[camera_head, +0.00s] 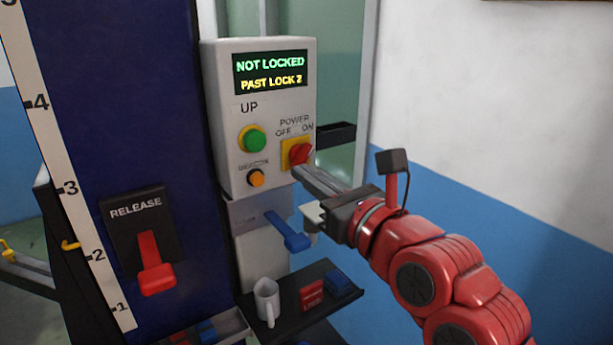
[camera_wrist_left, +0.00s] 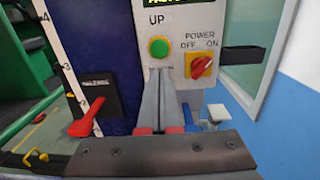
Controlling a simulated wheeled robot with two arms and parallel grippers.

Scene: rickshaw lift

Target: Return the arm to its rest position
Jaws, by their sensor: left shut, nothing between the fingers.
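My left gripper (camera_head: 299,169) is shut and empty, on the red arm entering from the lower right. Its grey fingers point at the control box (camera_head: 220,120), with their tips close to the red power knob (camera_head: 302,154); I cannot tell if they touch. In the left wrist view, the shut fingers (camera_wrist_left: 162,70) lie left of the power knob (camera_wrist_left: 201,67) and below the green UP button (camera_wrist_left: 158,47). The knob appears slanted toward ON. The display (camera_head: 270,74) reads NOT LOCKED, PAST LOCK 2. My right gripper is not in view.
A blue lever (camera_head: 289,232) sticks out below the box, close to the gripper. A red release lever (camera_head: 153,268) is on the blue column. Free room lies right, before the wall (camera_head: 500,90).

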